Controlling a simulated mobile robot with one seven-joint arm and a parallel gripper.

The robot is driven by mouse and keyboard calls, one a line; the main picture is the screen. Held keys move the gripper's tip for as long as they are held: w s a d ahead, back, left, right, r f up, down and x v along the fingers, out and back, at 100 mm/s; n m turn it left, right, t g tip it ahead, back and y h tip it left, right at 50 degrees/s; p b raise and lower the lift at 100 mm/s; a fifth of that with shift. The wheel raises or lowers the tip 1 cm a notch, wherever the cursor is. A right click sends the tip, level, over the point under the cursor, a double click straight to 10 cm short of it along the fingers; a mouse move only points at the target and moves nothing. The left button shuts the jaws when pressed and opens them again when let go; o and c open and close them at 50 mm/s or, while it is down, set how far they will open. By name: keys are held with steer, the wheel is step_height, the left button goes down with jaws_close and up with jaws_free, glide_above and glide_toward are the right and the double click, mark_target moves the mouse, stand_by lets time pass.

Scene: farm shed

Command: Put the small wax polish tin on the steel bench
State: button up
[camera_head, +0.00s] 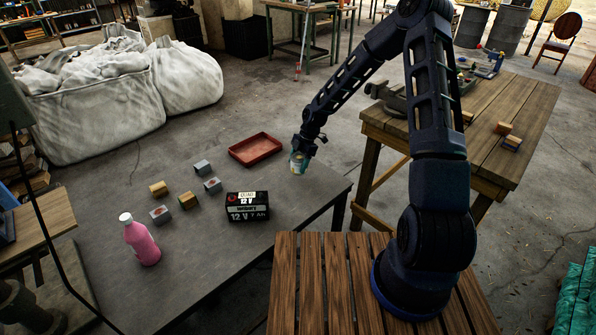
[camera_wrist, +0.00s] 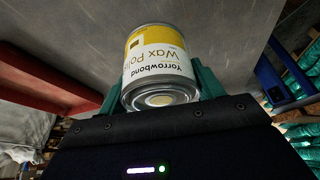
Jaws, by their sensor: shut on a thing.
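The small wax polish tin (camera_wrist: 160,62), with a white and yellow label, is between the green fingers of my gripper (camera_wrist: 160,85) in the wrist view. My gripper is shut on it. In the head view the tin (camera_head: 298,163) hangs below my gripper (camera_head: 300,155), at the far right part of the grey-topped steel bench (camera_head: 200,276), right of the red tray. The tin looks roughly upright. I cannot tell whether its base touches the bench top.
On the bench are a red tray (camera_head: 255,149), a black 12 V battery (camera_head: 248,206), a pink bottle (camera_head: 141,240) and several small grey and wooden blocks. The front of the bench is clear. A wooden workbench (camera_head: 493,115) stands to the right.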

mark_target(298, 170)
steer(key=shift+f, duration=2.2)
steer(key=o, duration=1.2)
steer(key=shift+f, duration=0.1)
